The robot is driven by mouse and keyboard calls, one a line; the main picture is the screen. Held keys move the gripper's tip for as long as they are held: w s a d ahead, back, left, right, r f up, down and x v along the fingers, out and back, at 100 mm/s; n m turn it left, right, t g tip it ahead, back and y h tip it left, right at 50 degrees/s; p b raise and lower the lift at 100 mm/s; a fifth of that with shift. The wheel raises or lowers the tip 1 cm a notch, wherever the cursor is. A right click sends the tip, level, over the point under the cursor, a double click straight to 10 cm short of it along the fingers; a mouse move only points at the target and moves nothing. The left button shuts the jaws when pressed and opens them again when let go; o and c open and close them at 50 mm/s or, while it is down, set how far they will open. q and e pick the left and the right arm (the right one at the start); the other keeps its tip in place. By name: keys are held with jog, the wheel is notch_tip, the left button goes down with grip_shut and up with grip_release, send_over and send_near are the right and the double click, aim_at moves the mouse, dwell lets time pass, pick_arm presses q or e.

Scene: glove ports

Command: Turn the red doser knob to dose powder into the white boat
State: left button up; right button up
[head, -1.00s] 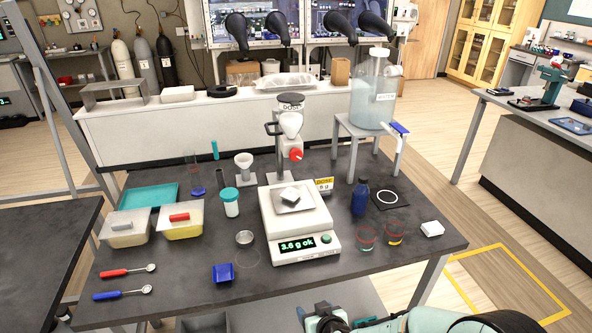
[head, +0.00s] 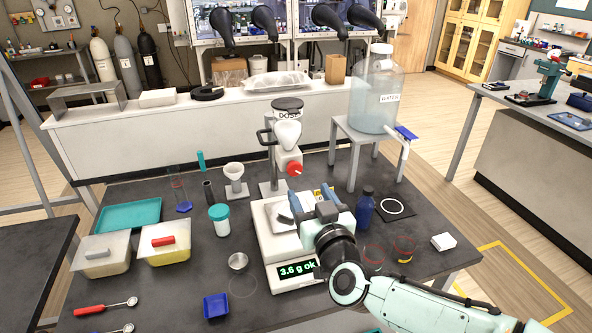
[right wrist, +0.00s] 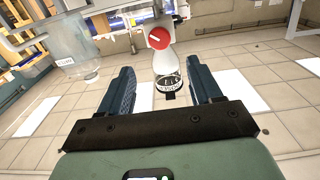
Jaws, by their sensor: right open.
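The red doser knob (head: 294,169) sits on the front of the doser (head: 287,135), which stands behind the scale. My right gripper (head: 312,197) is open and empty over the scale, in front of and below the knob, apart from it. In the right wrist view the knob (right wrist: 158,37) shows with a white pointer line, beyond the gap between the open fingers (right wrist: 161,76). The scale (head: 262,240) reads "3.6 g ok". The white boat on its pan is largely hidden by my gripper. My left gripper is not in view.
The water carboy (head: 377,95) stands on a grey stand right of the doser. A blue bottle (head: 365,208) and two small beakers are close to my right arm. A funnel (head: 235,178), a teal-lidded jar (head: 219,220) and tubs (head: 165,249) stand left of the scale.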

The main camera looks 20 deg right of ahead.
aim_at(295, 169)
jog(key=w, duration=1)
jog(key=shift+a+f, duration=0.1)
jog(key=shift+a, duration=0.1)
